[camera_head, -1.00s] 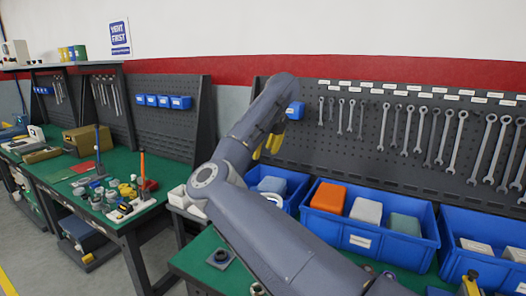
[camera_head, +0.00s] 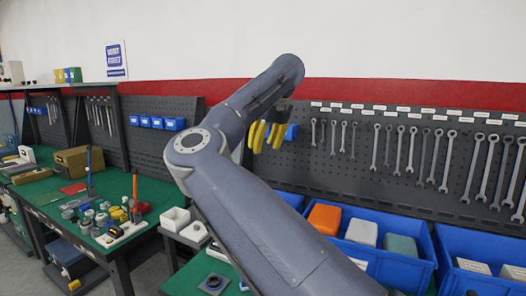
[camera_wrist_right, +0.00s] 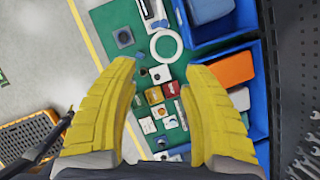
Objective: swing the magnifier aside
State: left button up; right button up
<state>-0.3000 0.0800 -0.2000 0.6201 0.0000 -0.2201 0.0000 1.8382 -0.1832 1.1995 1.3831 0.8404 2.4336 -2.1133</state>
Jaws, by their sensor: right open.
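My right gripper (camera_head: 265,135) is raised in front of the pegboard, with its yellow fingers pointing down. In the right wrist view its fingers (camera_wrist_right: 160,72) are spread apart with nothing between them, above the green bench. A white ring with a green centre (camera_wrist_right: 166,46), which looks like the magnifier's head, lies beyond the fingertips in that view. The gripper appears well above it and not touching it. In the head view I cannot make out the magnifier; my right arm hides much of the bench. My left gripper is not clearly in view.
Blue bins hold an orange block (camera_head: 325,218) and other blocks along the back of the bench. Wrenches (camera_head: 448,160) hang on the pegboard. Small parts (camera_wrist_right: 163,100) lie on the green mat. A second bench (camera_head: 125,193) with tools stands at the left.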

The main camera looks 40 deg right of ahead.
jog(key=shift+r, duration=0.1)
jog(key=shift+c, duration=0.5)
jog(key=f, duration=0.3)
jog(key=f+g, duration=0.1)
jog(key=f, duration=0.2)
jog(key=a+f+g, duration=0.1)
jog(key=f, duration=0.3)
jog(key=shift+w+a+h, duration=0.1)
jog(key=shift+w+h, duration=0.3)
jog(key=c, duration=0.9)
jog(key=a+f+h, duration=0.1)
jog(key=f, duration=0.2)
jog(key=a+f+g+h, duration=0.1)
jog(key=f, duration=0.3)
jog(key=a+f, duration=0.1)
jog(key=f, duration=0.2)
jog(key=shift+w+a+f+m+g+h, duration=0.15)
jog(key=shift+w+f+m+g+h, duration=0.15)
jog(key=shift+w+m+h, duration=0.1)
grip_shut()
jog(key=w+a+f+m+t+h, duration=0.2)
jog(key=w+a+m+h, duration=0.15)
jog(key=a+m, duration=0.45)
jog(key=w+d+f+m, duration=0.4)
jog(key=w+d+f, duration=0.1)
jog(key=d+f, duration=0.3)
jog(key=shift+w+d+t, duration=0.3)
jog(key=shift+d, duration=0.45)
